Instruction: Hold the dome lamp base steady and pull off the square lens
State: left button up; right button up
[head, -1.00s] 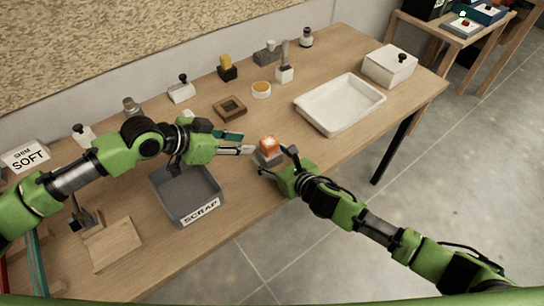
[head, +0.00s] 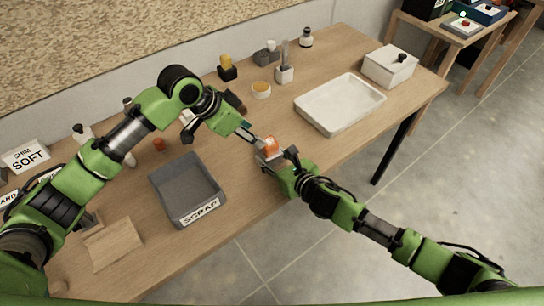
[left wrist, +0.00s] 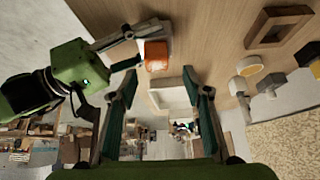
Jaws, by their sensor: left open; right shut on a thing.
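The dome lamp has an orange square lens (head: 271,145) sitting on a grey base (head: 270,157) near the table's front edge. My right gripper (head: 279,160) is shut on the base from the front right. My left gripper (head: 257,140) is open, just to the upper left of the lens and pointing down towards it. In the left wrist view, the lens (left wrist: 156,55) shows just beyond and between the open fingertips of the left gripper (left wrist: 160,75). I cannot tell whether either left finger touches the lens. The base is partly hidden by the right fingers.
A grey SCRAP tray (head: 187,215) stands left of the lamp. A white tray (head: 340,127) and a lidded white box (head: 389,66) are to the right. A square brown frame (left wrist: 279,27) shows in the left wrist view.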

aim_at(270, 141)
pick_arm(q)
jog(key=shift+g, duration=0.3)
jog(key=shift+x, duration=3.9)
pick_arm(e)
jog(key=shift+f, duration=0.1)
pick_arm(q)
jog(key=shift+s+d, duration=0.1)
jog(key=c, duration=1.2)
jog(key=shift+r, duration=0.2)
jog(key=shift+r, duration=1.35)
jog(key=shift+r, duration=0.1)
